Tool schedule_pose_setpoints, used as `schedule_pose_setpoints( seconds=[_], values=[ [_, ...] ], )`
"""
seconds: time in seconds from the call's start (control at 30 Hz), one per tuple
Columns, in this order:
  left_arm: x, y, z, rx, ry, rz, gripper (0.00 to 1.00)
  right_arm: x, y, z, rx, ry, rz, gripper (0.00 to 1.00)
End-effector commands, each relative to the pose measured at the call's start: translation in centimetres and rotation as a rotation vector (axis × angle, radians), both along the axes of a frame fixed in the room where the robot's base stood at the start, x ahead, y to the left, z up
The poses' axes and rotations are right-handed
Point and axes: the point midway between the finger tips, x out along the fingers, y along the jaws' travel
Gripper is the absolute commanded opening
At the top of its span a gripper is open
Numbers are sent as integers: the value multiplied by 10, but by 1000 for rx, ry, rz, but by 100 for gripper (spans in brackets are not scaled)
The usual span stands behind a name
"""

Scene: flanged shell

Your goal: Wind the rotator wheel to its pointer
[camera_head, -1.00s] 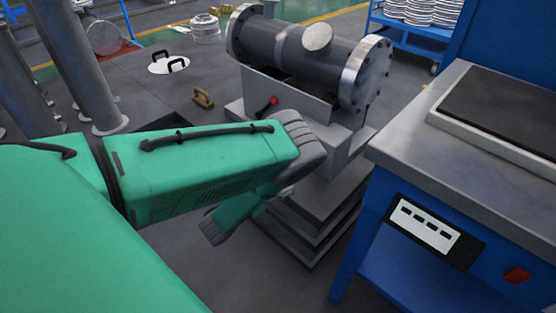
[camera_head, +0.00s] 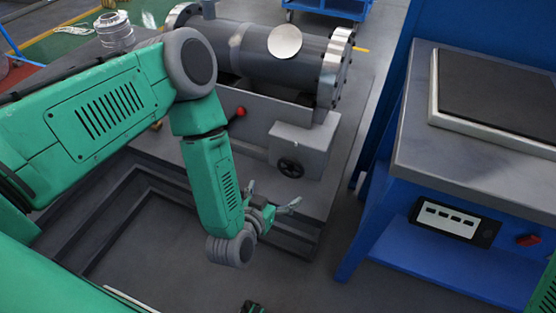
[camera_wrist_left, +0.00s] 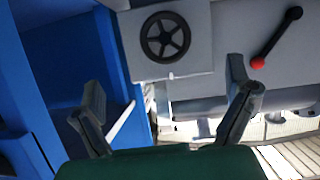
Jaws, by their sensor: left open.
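The rotator wheel (camera_head: 291,168) is a small black handwheel on the front of a grey box below the flanged shell (camera_head: 262,50). In the left wrist view the spoked wheel (camera_wrist_left: 166,38) sits at the top, facing me. A tiny pale mark (camera_wrist_left: 171,75) shows just below it; I cannot tell if it is the pointer. My left gripper (camera_head: 273,195) is open and empty, in front of and below the wheel, apart from it. Its two spread fingers (camera_wrist_left: 165,90) frame the space below the wheel in the wrist view. My right gripper is not seen.
A blue workbench (camera_head: 400,190) stands close on the right. The stepped grey base (camera_head: 140,200) lies below the shell.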

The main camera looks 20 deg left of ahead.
Motion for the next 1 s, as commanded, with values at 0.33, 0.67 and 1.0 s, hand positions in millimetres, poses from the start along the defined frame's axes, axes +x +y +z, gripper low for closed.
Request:
schedule_pose_setpoints(
  seconds=[0.33,0.67,1.0],
  values=[
    [36,0,-16,-63,2,17,96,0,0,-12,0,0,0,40],
    [99,-6,-42,-60,1,16,96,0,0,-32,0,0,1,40],
    [127,-7,-52,-59,4,14,96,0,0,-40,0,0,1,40]
  ],
)
